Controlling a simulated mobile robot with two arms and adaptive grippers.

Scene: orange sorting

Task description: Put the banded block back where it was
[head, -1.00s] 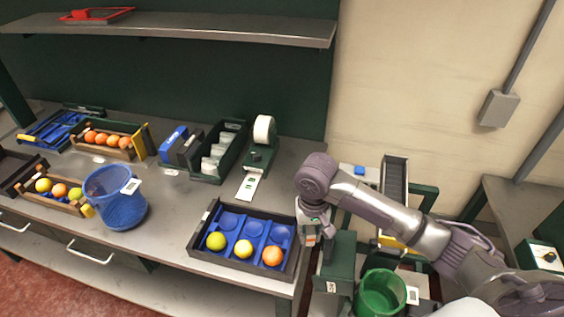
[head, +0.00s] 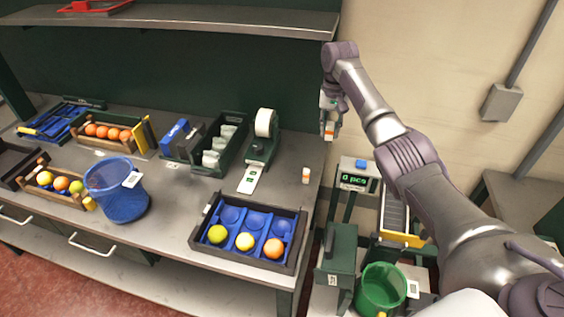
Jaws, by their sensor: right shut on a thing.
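My right gripper (head: 329,112) is raised over the right end of the workbench, beside the wall. It is shut on a small pale block with an orange band, the banded block (head: 329,131), which hangs below the fingers, clear of the bench top. The fingers hide part of it. A small white and orange piece (head: 306,175) stands upright on the bench's right edge, below and left of the gripper and apart from it. My left gripper is not in view.
A dark tray (head: 204,243) with blue pockets holds two yellowish fruits and an orange. A label dispenser (head: 259,150) stands behind it. A counter display (head: 354,180) and green bucket (head: 382,290) are at right. A blue basket (head: 117,193) stands left. A shelf (head: 200,18) hangs above.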

